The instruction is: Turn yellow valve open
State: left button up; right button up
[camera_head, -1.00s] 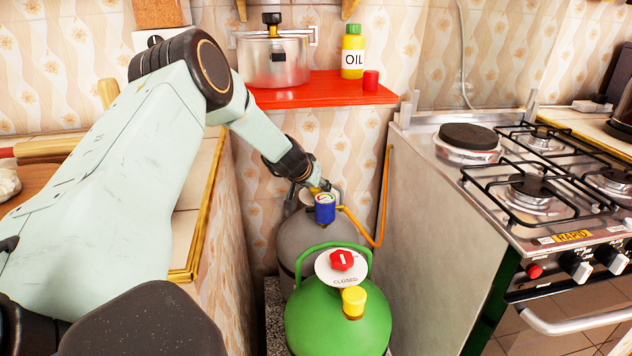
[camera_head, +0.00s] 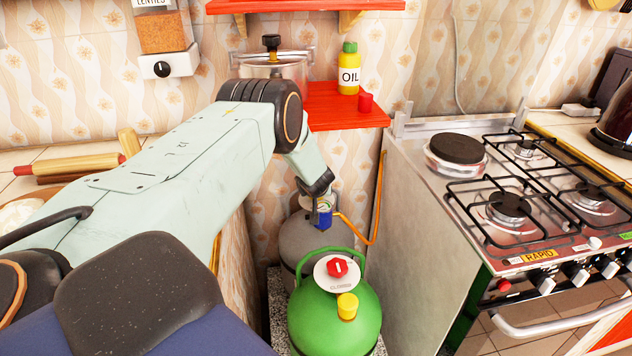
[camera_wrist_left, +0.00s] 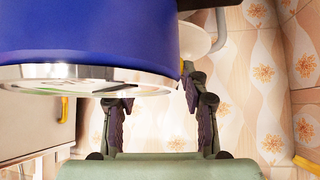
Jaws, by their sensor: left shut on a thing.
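The grey gas cylinder (camera_head: 308,242) stands between the counter and the stove, with a blue regulator (camera_head: 325,218) at its top. My left gripper (camera_head: 318,200) reaches down to it from above and is closed there. In the wrist view, the blue regulator (camera_wrist_left: 85,30) and its silver-rimmed gauge fill the upper left, and my left gripper's two fingers (camera_wrist_left: 158,115) run up behind the gauge rim. A small part of the yellow valve (camera_wrist_left: 182,66) shows beside the right-hand fingertip; the grip itself is mostly hidden. My right gripper is not in view.
A green cylinder (camera_head: 335,318) with a red knob (camera_head: 337,267) and a yellow cap (camera_head: 347,306) stands in front. An orange hose (camera_head: 377,205) runs beside the stove (camera_head: 420,230). A red shelf (camera_head: 345,110) with a pot and oil bottle is above.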

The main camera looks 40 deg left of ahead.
pick_arm(q)
jog(key=shift+w+a+r+n+y, duration=0.1)
jog(key=shift+w+r+n+y, duration=0.2)
jog(key=shift+r+n+y, duration=0.15)
jog(key=shift+f+n+g+b, duration=0.25)
jog(key=shift+n+g+b, duration=0.15)
jog(key=shift+n, duration=0.05)
jog(key=n+g+b, duration=0.1)
jog(key=n+b, duration=0.1)
jog(key=b, duration=0.3)
jog(key=n+g+y+b, duration=0.1)
jog(key=n+g+b, duration=0.1)
jog(key=b, duration=0.3)
jog(key=n+g+y+b, duration=0.1)
jog(key=n+g+b, duration=0.1)
jog(key=b, duration=0.3)
jog(key=shift+w+f+n+y, duration=0.1)
jog(key=shift+w+n+y, duration=0.15)
jog(key=shift+n, duration=0.35)
jog(key=shift+n+g+b, duration=0.4)
jog(key=shift+b, duration=1.05)
jog(key=o, duration=0.9)
jog(key=shift+d, duration=0.2)
jog(key=shift+c, duration=0.2)
jog(key=shift+o, duration=1.4)
jog(key=shift+s, duration=0.1)
